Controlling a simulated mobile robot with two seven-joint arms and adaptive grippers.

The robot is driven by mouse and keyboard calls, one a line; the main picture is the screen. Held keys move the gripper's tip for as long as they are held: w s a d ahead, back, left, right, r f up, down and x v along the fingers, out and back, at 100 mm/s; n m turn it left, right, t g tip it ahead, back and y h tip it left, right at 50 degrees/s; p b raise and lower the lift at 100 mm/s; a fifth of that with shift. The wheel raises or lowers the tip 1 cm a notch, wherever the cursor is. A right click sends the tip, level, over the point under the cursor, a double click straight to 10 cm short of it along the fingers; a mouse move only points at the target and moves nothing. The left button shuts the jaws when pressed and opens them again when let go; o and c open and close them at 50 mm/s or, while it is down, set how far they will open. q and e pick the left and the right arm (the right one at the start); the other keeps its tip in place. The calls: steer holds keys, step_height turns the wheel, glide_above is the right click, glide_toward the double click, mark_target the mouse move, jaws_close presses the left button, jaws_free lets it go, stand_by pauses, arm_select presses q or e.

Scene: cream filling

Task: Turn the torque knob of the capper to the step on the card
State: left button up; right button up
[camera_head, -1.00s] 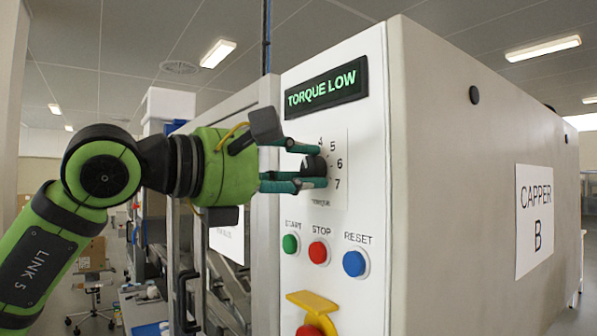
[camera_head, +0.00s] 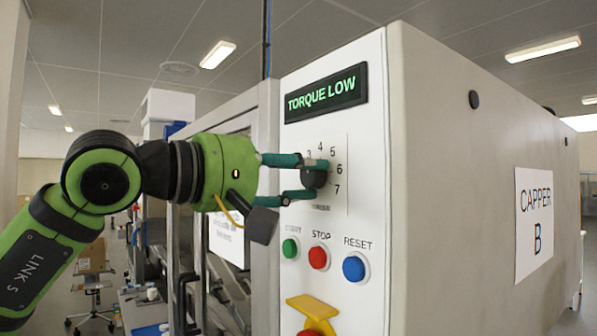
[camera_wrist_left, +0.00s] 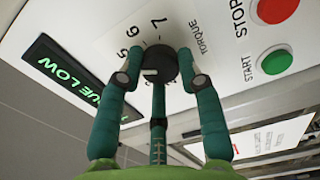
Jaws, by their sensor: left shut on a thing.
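The black torque knob (camera_head: 314,179) sits on the capper's white front panel, on a dial plate with the numbers 3 to 7 showing. My left gripper (camera_head: 306,178) is shut on the knob, its dark green fingers around it. In the left wrist view, the fingertips (camera_wrist_left: 160,72) close on the knob (camera_wrist_left: 158,62), which has a small pale mark on its face. I cannot tell which number the knob points to. The display (camera_head: 326,93) above reads "TORQUE LOW". No readable card with a step is in view. My right gripper is out of view.
Below the dial are the green START button (camera_head: 290,248), the red STOP button (camera_head: 318,257) and the blue RESET button (camera_head: 354,266). A yellow guard (camera_head: 312,306) juts out lower down. A "CAPPER B" sign (camera_head: 534,223) is on the side wall. A white notice (camera_wrist_left: 268,140) is unreadable.

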arm_select(q)
steer(key=shift+f+m, duration=0.1)
steer(key=shift+m, duration=0.8)
steer(key=o, duration=1.1)
steer(key=shift+w, duration=0.1)
steer(key=shift+o, duration=0.2)
steer(key=v, duration=1.2)
